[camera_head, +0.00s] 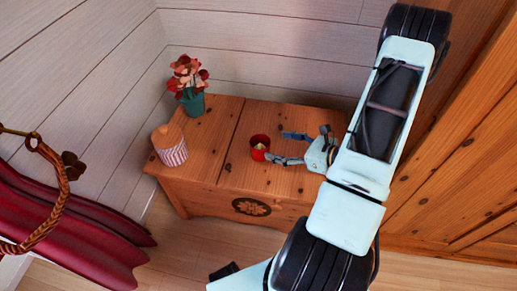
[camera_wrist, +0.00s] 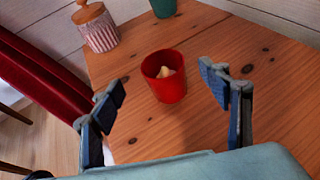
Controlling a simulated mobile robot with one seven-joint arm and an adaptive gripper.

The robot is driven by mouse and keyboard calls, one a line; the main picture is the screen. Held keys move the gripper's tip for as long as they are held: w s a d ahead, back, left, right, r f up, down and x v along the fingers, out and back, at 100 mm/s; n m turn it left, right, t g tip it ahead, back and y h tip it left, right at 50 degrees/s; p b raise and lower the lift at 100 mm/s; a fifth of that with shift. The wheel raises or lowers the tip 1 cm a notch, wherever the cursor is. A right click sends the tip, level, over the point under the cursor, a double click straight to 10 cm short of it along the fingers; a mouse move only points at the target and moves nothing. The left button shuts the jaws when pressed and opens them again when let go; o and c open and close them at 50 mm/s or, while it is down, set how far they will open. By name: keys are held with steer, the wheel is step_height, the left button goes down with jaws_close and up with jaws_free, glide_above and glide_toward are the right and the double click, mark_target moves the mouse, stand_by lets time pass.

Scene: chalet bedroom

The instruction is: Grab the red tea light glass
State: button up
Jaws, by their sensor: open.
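The red tea light glass (camera_head: 260,147) stands upright on the wooden chest (camera_head: 225,185), with a pale candle inside. In the wrist view the red glass (camera_wrist: 169,88) sits ahead of my gripper, between the lines of the two fingers and a little beyond their tips. My gripper (camera_head: 281,147) is open and empty, just to the right of the glass in the head view. Its spread fingers also show in the wrist view (camera_wrist: 162,88). I see no finger touching the glass.
A striped jar with a wooden lid (camera_head: 170,146) and a teal pot of red flowers (camera_head: 188,88) stand left of the glass. Plank walls (camera_head: 240,35) rise behind. Red cloth (camera_head: 70,225) hangs at the left. The chest top around the glass is clear.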

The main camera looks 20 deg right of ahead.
mark_target(259, 143)
steer(key=x, duration=0.4)
steer(key=shift+f+b, duration=0.15)
steer(key=shift+b, duration=0.25)
steer(key=w+a+f+b, duration=0.1)
steer(key=w+a+f, duration=0.1)
steer(key=w, duration=0.1)
steer(key=shift+w+f+b, duration=0.1)
steer(key=shift+f+b, duration=0.25)
steer(key=shift+b, duration=0.05)
steer(key=shift+w+a, duration=0.15)
steer(key=shift+w, duration=0.15)
steer(key=c, duration=1.3)
steer(key=shift+c, duration=0.4)
steer(key=shift+r, duration=0.1)
